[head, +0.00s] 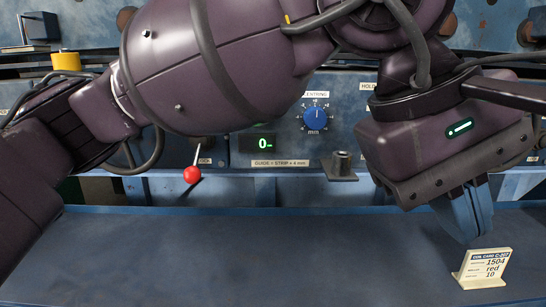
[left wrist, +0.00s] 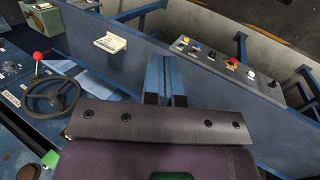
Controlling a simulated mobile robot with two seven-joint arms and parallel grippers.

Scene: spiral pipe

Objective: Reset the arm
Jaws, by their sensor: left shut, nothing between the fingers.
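My left arm reaches across the head view from the left. My left gripper (head: 474,232) hangs at the right with its blue fingers together and nothing between them. My right gripper does not show.
Behind stands a blue machine panel with a blue dial (head: 316,115), a display (head: 258,143) and a red-knobbed lever (head: 192,174). The wrist view shows a handwheel (left wrist: 53,96) and a button box (left wrist: 228,68). The tabletop's middle is clear.

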